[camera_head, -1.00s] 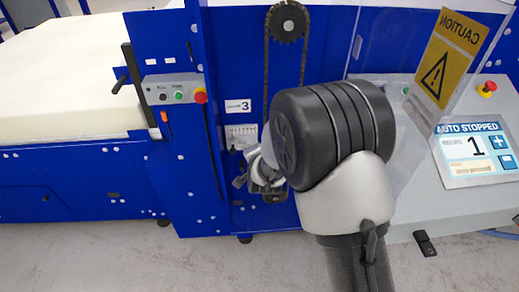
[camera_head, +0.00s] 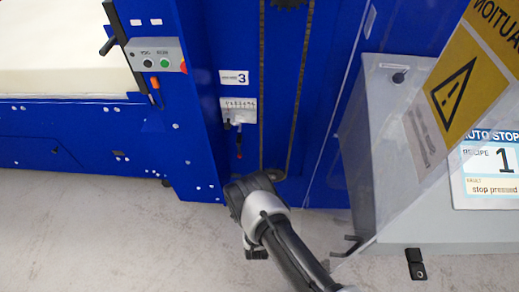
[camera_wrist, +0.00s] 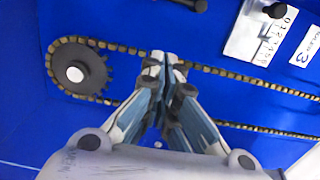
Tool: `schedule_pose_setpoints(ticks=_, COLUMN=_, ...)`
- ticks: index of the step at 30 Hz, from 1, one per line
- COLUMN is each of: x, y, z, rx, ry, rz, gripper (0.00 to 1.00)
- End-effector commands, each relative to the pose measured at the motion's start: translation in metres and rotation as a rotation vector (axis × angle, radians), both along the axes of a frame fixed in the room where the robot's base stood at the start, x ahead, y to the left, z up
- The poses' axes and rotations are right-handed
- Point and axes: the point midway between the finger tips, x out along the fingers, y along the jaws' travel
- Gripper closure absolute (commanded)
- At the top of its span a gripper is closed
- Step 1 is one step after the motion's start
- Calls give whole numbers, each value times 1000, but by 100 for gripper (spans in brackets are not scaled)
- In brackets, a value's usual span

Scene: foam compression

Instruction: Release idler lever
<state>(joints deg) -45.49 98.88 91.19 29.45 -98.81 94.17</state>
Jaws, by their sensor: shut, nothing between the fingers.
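In the wrist view, a black rod-like part (camera_wrist: 187,5), perhaps this lever, is cut off by the top edge. The scale plate (camera_wrist: 258,30) is at upper right there, with a dark pointer or knob in front of it. My gripper (camera_wrist: 165,62) is shut and empty, over the chain and right of the toothed sprocket (camera_wrist: 78,70). It touches no lever in view. In the head view its fingertips are hidden.
The chain (camera_head: 262,90) runs vertically beside the scale. A clear guard with a yellow caution sign (camera_head: 455,92) and a grey console (camera_head: 400,200) stand to the right. A button box (camera_head: 155,55) and foam block (camera_head: 60,50) are at left. Grey floor lies in front.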

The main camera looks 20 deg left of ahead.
Motion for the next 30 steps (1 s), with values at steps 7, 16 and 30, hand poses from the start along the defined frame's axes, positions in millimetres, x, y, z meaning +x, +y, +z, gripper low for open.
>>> schedule_pose_setpoints(ticks=7, x=1, y=0, z=0, rx=-1, ry=0, rz=-1, gripper=100)
schedule_pose_setpoints(ticks=16, x=27, y=6, z=-1, rx=2, ry=-3, rz=-4, gripper=100)
schedule_pose_setpoints(ticks=30, x=96, y=49, z=-2, rx=-1, ry=0, rz=3, gripper=100)
